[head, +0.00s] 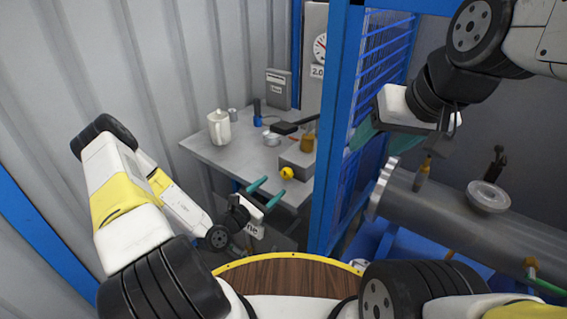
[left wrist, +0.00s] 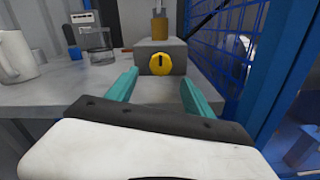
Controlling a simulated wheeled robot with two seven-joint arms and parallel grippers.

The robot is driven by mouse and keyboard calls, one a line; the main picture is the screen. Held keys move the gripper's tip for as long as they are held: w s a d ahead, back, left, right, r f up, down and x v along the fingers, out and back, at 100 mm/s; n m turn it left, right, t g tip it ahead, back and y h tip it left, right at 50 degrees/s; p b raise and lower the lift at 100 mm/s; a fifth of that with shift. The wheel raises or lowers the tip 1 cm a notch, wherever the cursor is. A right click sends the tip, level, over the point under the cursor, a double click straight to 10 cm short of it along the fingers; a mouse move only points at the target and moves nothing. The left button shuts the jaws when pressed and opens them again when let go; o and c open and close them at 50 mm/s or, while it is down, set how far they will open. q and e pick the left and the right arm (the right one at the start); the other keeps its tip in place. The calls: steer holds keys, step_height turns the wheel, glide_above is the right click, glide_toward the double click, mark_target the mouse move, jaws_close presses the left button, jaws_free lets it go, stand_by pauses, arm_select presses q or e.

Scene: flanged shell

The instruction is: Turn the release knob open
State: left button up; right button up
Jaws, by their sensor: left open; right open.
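The release knob (head: 287,173) is a round yellow knob on the front face of a grey block (head: 298,160) on the bench. In the left wrist view the knob (left wrist: 160,63) shows a dark upright slot or mark. My left gripper (head: 267,191) is open, with teal fingers pointing at the block. In the left wrist view its fingers (left wrist: 157,92) stand apart, below and to either side of the knob, which is beyond them and untouched. My right gripper (head: 372,138) is open and empty at the upper right, by the blue frame, far from the knob.
The grey bench (head: 215,155) also holds a white jug (head: 218,127), a glass dish (head: 271,139) and a dark tool (head: 285,127). A blue post (head: 333,130) and mesh panel stand close right of the block.

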mark_target(285, 176)
arm_select(q)
steer(key=x, duration=0.7)
steer(key=shift+w+d, duration=0.2)
steer(key=shift+w, duration=0.05)
jaws_close()
